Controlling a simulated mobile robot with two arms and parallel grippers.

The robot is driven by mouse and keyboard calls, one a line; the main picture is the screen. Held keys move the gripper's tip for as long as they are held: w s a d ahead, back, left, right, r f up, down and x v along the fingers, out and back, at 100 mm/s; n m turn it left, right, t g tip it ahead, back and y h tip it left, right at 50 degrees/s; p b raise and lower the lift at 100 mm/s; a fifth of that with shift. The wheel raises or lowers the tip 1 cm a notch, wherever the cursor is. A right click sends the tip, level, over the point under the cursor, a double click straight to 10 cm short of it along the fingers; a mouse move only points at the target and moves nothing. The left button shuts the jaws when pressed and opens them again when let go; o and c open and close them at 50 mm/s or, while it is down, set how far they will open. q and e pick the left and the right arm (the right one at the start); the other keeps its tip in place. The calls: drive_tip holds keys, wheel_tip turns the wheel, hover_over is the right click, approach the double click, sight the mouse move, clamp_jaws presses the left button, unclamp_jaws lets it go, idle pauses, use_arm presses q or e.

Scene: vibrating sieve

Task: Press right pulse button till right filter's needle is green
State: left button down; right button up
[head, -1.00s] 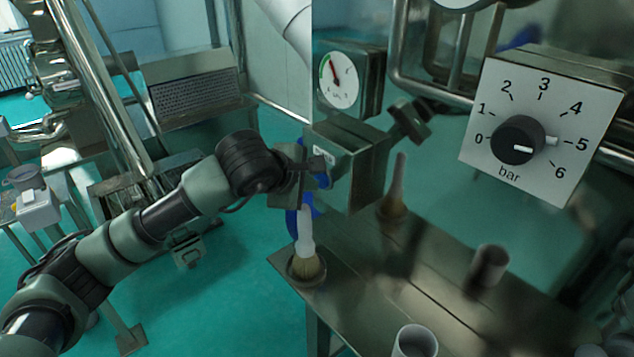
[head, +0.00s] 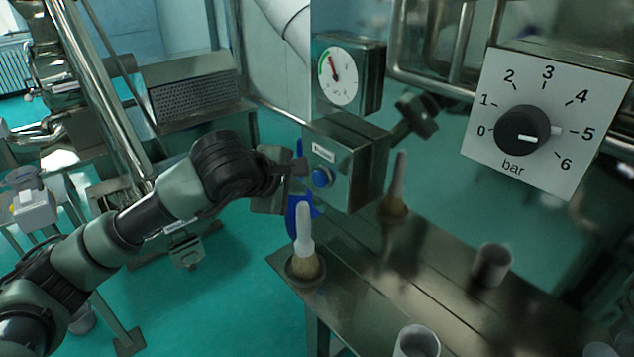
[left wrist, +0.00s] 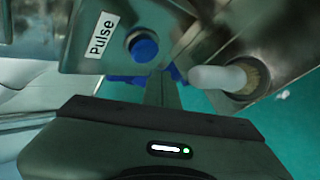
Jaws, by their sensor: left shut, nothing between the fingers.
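The pulse box (head: 360,158) is a metal box with a white label and a round blue button (head: 321,177) on its front. In the left wrist view the blue button (left wrist: 143,48) sits beside a label reading "Pulse" (left wrist: 101,34). The gauge (head: 337,75) above the box has a white dial, a green arc at its left and a red needle pointing up and slightly left, near the arc's upper end. My left gripper (head: 302,168) is shut and empty, just left of the button; a gap seems to show between them. My right gripper is not in view.
A dial marked in bar (head: 522,132) is at the right. A brush with a white handle (head: 304,235) stands on the metal table (head: 400,290) below the box, with another brush (head: 396,195) and cups (head: 415,342) beyond and nearer. Open floor lies left of the table.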

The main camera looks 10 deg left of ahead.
use_arm(q)
drive_tip(key=s+a, duration=0.1)
drive_tip(key=s+a+b, duration=0.1)
drive_tip(key=s, duration=0.1)
drive_tip(key=shift+a, duration=0.25)
